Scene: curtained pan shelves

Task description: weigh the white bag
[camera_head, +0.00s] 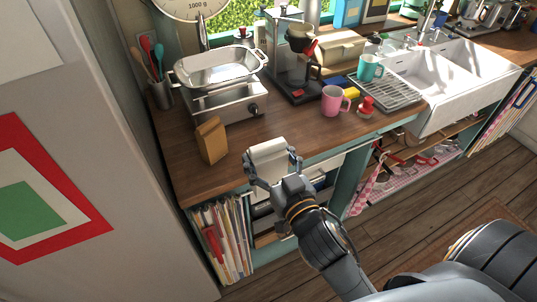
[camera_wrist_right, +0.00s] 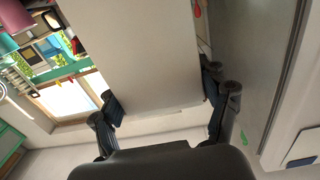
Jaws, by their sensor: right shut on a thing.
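The white bag (camera_head: 268,152) is between the fingers of my right gripper (camera_head: 272,162), at the front edge of the wooden counter. The gripper is shut on it from both sides. In the right wrist view the bag (camera_wrist_right: 140,50) is a large pale block filling the middle, with the gripper's fingers (camera_wrist_right: 163,98) at its two sides. A round dial marked 1000 g (camera_head: 190,8) is cut off by the top edge of the head view. Below it, a silver dish with handles (camera_head: 220,66) sits on a metal base with a knob (camera_head: 228,103). My left gripper is not in view.
A brown bag (camera_head: 211,140) stands on the counter (camera_head: 185,170) left of my right gripper. A utensil pot (camera_head: 161,95) is behind it. A coffee maker (camera_head: 300,65), pink mug (camera_head: 333,100) and drying rack (camera_head: 385,92) stand to the right. Bare counter lies before the metal base.

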